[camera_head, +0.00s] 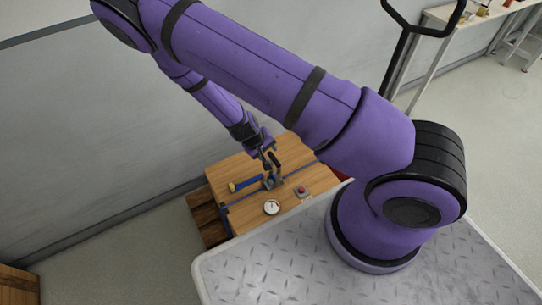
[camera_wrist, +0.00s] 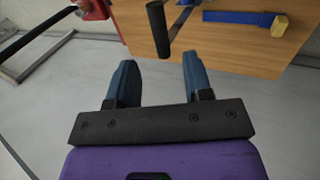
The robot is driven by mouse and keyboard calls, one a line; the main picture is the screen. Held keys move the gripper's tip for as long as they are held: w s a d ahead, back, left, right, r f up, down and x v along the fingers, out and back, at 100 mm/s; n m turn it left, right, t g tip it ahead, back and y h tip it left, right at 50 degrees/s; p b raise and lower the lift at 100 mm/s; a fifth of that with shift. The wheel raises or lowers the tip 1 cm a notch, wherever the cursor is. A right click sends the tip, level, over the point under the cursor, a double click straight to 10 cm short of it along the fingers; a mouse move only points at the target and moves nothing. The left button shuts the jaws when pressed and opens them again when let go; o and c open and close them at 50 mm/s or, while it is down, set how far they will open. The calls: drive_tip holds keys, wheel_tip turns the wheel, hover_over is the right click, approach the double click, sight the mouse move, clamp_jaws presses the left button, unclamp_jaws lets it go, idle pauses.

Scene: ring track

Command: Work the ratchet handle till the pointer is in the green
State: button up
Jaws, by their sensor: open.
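The ratchet handle (camera_wrist: 157,27) is a dark upright grip in the wrist view, beyond my fingertips and roughly in line with the gap between them. In the head view the handle (camera_head: 274,159) stands over the ratchet mechanism (camera_head: 272,181) on a wooden table. My gripper (camera_wrist: 157,72) is open and empty, its two blue fingers apart. In the head view my gripper (camera_head: 267,155) is small and close to the handle; I cannot tell whether they touch. A round white dial (camera_head: 271,207) lies near the table's front. Its pointer and green zone are too small to read.
The wooden table (camera_head: 240,218) has a blue strap with a yellow end (camera_head: 236,187) on its left and a small box with a red button (camera_head: 302,192) on its right. A grey wall (camera_head: 90,120) runs behind. A wooden crate (camera_head: 18,284) sits at lower left.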

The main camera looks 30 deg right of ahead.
drive_tip(key=shift+v, duration=1.5)
drive_tip(key=a+r+t+y, duration=0.1)
drive_tip(key=a+r+y, duration=0.15)
drive_tip(key=r, duration=1.25)
drive_tip(key=a+r+y, duration=0.1)
drive_tip(key=r+y, duration=0.3)
drive_tip(key=r, duration=1.1)
drive_tip(key=s+d+r+t, duration=0.15)
drive_tip(key=s+r, duration=0.25)
drive_tip(key=r, duration=0.4)
drive_tip(key=s+d+r, duration=0.2)
drive_tip(key=s+r, duration=0.2)
drive_tip(key=r, duration=0.3)
drive_tip(key=s+d+r+t+h, duration=0.1)
drive_tip(key=s+d+r, duration=0.1)
drive_tip(key=s+r, duration=0.2)
drive_tip(key=s+d+r+t, duration=0.1)
drive_tip(key=s+r, duration=0.3)
drive_tip(key=s, duration=0.5)
drive_tip(key=shift+s+d+h, duration=0.15)
drive_tip(key=shift+d+h, duration=0.2)
drive_tip(key=shift+d, duration=0.3)
